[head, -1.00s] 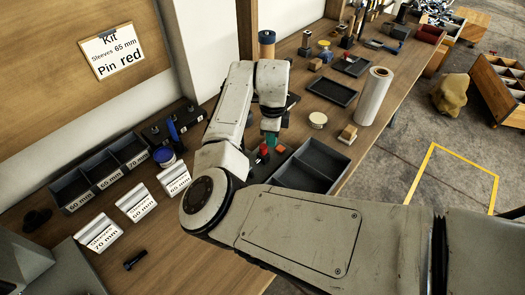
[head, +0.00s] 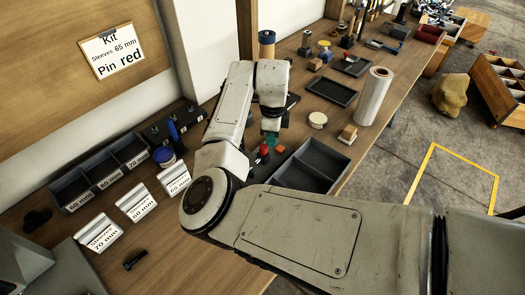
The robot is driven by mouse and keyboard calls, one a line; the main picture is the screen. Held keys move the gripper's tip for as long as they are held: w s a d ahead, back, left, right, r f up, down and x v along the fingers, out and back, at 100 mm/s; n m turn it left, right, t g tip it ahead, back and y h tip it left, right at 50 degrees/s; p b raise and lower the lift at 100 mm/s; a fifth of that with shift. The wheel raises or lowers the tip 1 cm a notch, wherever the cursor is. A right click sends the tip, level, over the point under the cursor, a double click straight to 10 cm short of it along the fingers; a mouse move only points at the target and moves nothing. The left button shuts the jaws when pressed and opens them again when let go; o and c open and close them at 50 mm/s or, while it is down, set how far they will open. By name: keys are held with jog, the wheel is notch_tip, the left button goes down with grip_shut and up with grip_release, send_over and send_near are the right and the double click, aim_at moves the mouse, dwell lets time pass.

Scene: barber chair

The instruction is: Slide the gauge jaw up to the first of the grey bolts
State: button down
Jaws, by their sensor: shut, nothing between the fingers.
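My gripper (head: 270,138) points down over the middle of the workbench, beyond the elbow of my arm. Its tip is small and partly hidden by my own wrist. It is shut and holds nothing. A small red part (head: 264,149) lies just below and beside the tip; I cannot tell whether they touch. A dark flat piece shows partly behind my wrist, but I cannot make out the gauge or its jaw with certainty. No grey bolts can be told apart near the gripper. A single dark bolt (head: 135,260) lies at the front left of the bench.
A divided dark tray (head: 311,166) stands right of the gripper. Sleeve bins (head: 103,170) and white label cards (head: 137,202) are at left. A round pale disc (head: 317,119), a black tray (head: 332,91) and a white roll (head: 374,96) stand beyond. Floor at right is partly clear.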

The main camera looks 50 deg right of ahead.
aim_at(264, 145)
jog(key=shift+a, duration=0.45)
jog(key=shift+a, duration=0.35)
jog(key=shift+a+p, duration=0.4)
jog(key=shift+a, duration=0.45)
dwell(0.3)
jog(key=shift+d, duration=0.55)
notch_tip(264, 145, up, 8)
jog(key=p, duration=0.6)
jog(key=shift+p, duration=0.3)
